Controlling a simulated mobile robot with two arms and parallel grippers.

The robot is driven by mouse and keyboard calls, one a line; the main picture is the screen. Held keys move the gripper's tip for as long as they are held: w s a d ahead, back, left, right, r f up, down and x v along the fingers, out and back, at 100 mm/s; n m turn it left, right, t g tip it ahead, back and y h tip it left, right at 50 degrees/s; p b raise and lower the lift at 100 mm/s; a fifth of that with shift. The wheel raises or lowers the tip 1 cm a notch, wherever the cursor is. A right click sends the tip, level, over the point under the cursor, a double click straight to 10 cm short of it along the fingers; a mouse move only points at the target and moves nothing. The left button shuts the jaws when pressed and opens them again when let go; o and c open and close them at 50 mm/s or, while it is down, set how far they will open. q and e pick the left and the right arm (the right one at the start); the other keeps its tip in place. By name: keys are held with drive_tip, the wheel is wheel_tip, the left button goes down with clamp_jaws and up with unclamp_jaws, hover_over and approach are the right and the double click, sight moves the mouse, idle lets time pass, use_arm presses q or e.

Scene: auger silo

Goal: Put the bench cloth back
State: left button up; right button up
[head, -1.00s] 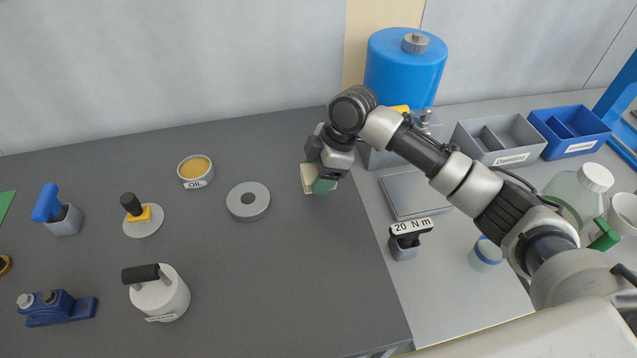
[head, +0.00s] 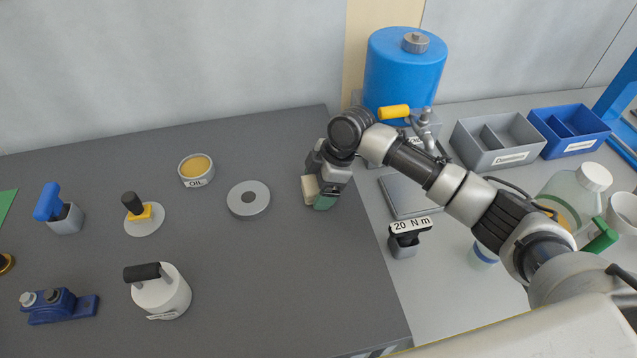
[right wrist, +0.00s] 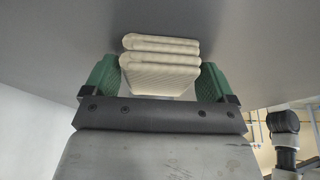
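The bench cloth (right wrist: 160,62) is a cream, folded pad that sits between the two green fingers of my right gripper (right wrist: 158,82) in the right wrist view. The fingers are against its two sides. In the head view the cloth (head: 310,190) shows as a small cream block beside a green finger. My right gripper (head: 318,196) points down near the right edge of the dark grey mat (head: 300,270). I cannot tell whether the cloth touches the mat. My left gripper is not in view.
A grey disc (head: 262,199) and an oil tin (head: 195,170) lie left of the gripper. A white pot with a black handle (head: 160,292) stands nearer. A 20 N m block (head: 404,245) and a flat grey plate (head: 408,195) are right. The mat's front right is clear.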

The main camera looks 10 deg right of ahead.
drive_tip(key=v, duration=1.2)
drive_tip(key=shift+r+b, duration=0.2)
drive_tip(key=shift+b, duration=0.1)
